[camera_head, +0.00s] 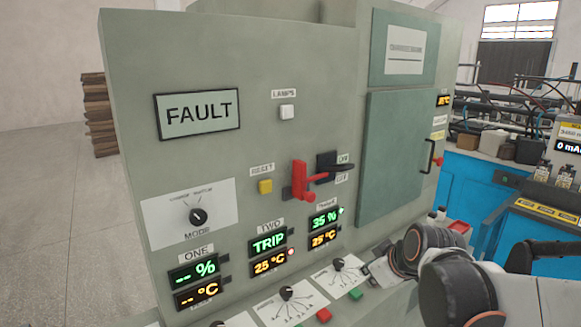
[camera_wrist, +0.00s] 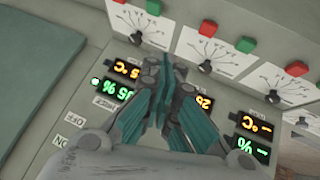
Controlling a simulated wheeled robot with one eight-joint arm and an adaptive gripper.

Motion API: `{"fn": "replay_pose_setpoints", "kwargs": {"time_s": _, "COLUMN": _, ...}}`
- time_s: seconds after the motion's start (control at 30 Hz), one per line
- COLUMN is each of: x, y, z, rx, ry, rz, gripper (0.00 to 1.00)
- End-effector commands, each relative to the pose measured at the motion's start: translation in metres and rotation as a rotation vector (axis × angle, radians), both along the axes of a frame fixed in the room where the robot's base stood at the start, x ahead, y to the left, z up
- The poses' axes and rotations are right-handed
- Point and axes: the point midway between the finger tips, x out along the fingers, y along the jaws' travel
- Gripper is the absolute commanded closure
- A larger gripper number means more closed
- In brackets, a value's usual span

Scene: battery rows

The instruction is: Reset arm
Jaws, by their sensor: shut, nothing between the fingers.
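My gripper (camera_wrist: 165,68) is shut and empty in the wrist view, its teal fingers together in front of the battery panel. In the head view my arm comes in at the lower right, and the fingers cannot be made out clearly. The grey cabinet (camera_head: 200,60) carries a screen (camera_head: 198,113) reading FAULT. Display ONE (camera_head: 193,273) shows dashes, TWO (camera_head: 268,242) reads TRIP with a red light, and THREE (camera_head: 324,219) reads 35 %. A red lever (camera_head: 301,181) sits beside a black switch (camera_head: 328,166). A yellow RESET button (camera_head: 265,187) is to its left.
A row of dials (camera_head: 287,293) with red and green buttons runs along the cabinet's sloping lower ledge, close to my arm. A green door (camera_head: 396,150) is on the cabinet's right. A blue bench (camera_head: 460,195) stands at the right. Open floor (camera_head: 50,210) lies left.

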Motion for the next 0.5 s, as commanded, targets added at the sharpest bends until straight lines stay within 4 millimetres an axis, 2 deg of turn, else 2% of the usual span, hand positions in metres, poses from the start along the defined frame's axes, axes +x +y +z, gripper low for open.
{"fn": "replay_pose_setpoints", "kwargs": {"time_s": 0.03, "x": -0.016, "y": 0.001, "z": 0.006, "rx": 0.017, "ry": 0.01, "rz": -0.031, "gripper": 1.0}}
{"fn": "replay_pose_setpoints", "kwargs": {"time_s": 0.23, "x": -0.072, "y": -0.002, "z": 0.02, "rx": 0.086, "ry": 0.05, "rz": -0.174, "gripper": 1.0}}
{"fn": "replay_pose_setpoints", "kwargs": {"time_s": 0.5, "x": -0.146, "y": -0.007, "z": 0.022, "rx": 0.177, "ry": 0.09, "rz": -0.372, "gripper": 1.0}}
